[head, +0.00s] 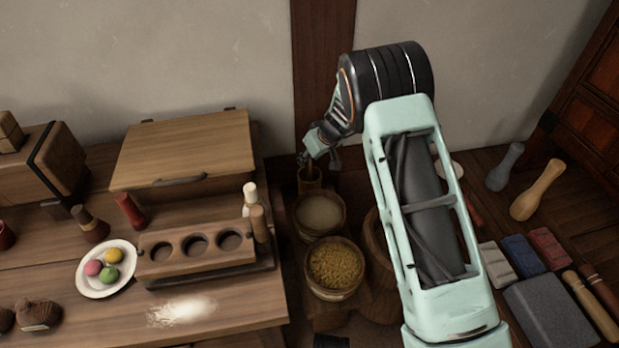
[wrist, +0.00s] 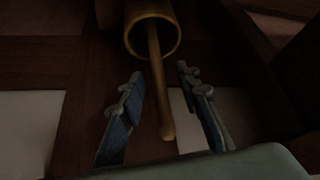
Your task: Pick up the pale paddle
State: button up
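A slim pale-brown wooden handle (wrist: 160,100) sticks out of a round holder (wrist: 173,35) in the wrist view. It is probably the pale paddle; its other end is hidden inside the holder. In the head view the holder (head: 309,182) stands behind the bowls, under my gripper (head: 318,158). In the wrist view my gripper (wrist: 160,76) is open, its two blue-padded fingers on either side of the handle, with gaps showing on both sides. No contact is visible.
A bowl of pale meal (head: 320,212) and a bowl of grain (head: 335,270) stand just in front of the holder. The table with a wooden rack (head: 195,248) is at left. The wall (head: 215,55) is close behind.

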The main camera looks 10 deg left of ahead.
grip_shut()
dwell(0.4)
